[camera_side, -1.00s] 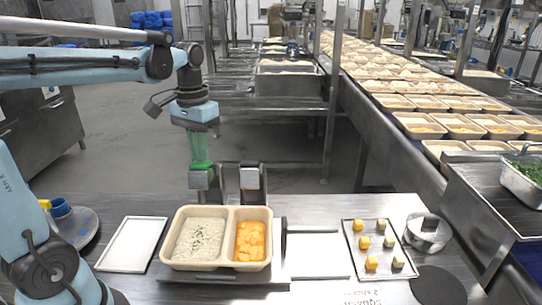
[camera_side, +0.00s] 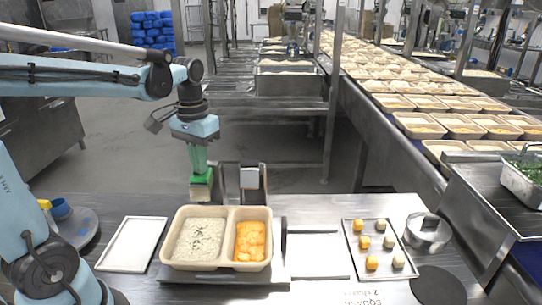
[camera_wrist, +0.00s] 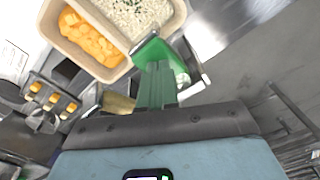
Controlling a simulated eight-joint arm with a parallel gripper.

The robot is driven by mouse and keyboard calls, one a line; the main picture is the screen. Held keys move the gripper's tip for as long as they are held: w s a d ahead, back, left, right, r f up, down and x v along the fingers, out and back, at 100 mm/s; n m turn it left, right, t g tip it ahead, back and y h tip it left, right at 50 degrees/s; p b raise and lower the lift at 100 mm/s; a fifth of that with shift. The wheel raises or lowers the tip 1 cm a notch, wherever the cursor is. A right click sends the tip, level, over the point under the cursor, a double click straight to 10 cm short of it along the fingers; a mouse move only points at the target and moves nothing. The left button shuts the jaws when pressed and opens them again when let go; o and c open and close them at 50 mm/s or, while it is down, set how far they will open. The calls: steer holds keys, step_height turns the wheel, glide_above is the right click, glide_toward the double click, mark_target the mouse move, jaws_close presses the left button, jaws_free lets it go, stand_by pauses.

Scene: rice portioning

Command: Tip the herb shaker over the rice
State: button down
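The tan two-compartment tray (camera_side: 222,269) holds white rice (camera_side: 197,240) on the left and orange squash pieces (camera_side: 250,240) on the right. Dark green herb flecks lie on the rice (camera_wrist: 137,12) in the wrist view. My gripper (camera_side: 199,168), with green fingers, appears shut on the green herb shaker (camera_side: 201,178), just behind the rice side. The shaker (camera_wrist: 155,50) also shows at the fingertips in the wrist view, beside the tray's rim. In the side view it looks close to upright. Its contents and exact tilt cannot be told.
A metal stand with a pale block (camera_side: 249,178) stands behind the tray, right of the shaker. A white board (camera_side: 132,245) lies left of the tray. A dark tray of small yellow and pale pieces (camera_side: 379,249) and a round metal ring (camera_side: 428,232) are at the right.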

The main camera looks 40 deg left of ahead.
steer(key=shift+s+d+f, duration=0.15)
steer(key=shift+f, duration=0.4)
steer(key=shift+s+d+f, duration=0.1)
steer(key=shift+f, duration=0.4)
steer(key=shift+r, duration=0.1)
steer(key=shift+w+a+r, duration=0.2)
steer(key=shift+r, duration=0.75)
steer(key=shift+w+a+r, duration=0.2)
steer(key=shift+a+r, duration=0.05)
steer(key=shift+r, duration=0.7)
steer(key=shift+w+a+r, duration=0.2)
steer(key=shift+r, duration=0.75)
steer(key=shift+w+d+r+m+t, duration=0.1)
steer(key=shift+d+r+m+t, duration=0.1)
steer(key=shift+d+m+t, duration=0.3)
steer(key=s+d+f+m+t, duration=0.1)
steer(key=s+d+f+t, duration=0.1)
steer(key=d, duration=0.3)
steer(key=s+d+f+m+t, duration=0.1)
steer(key=s+d+f+t, duration=0.1)
steer(key=d+f+t, duration=0.2)
steer(key=shift+d+f, duration=0.15)
steer(key=shift+d, duration=0.35)
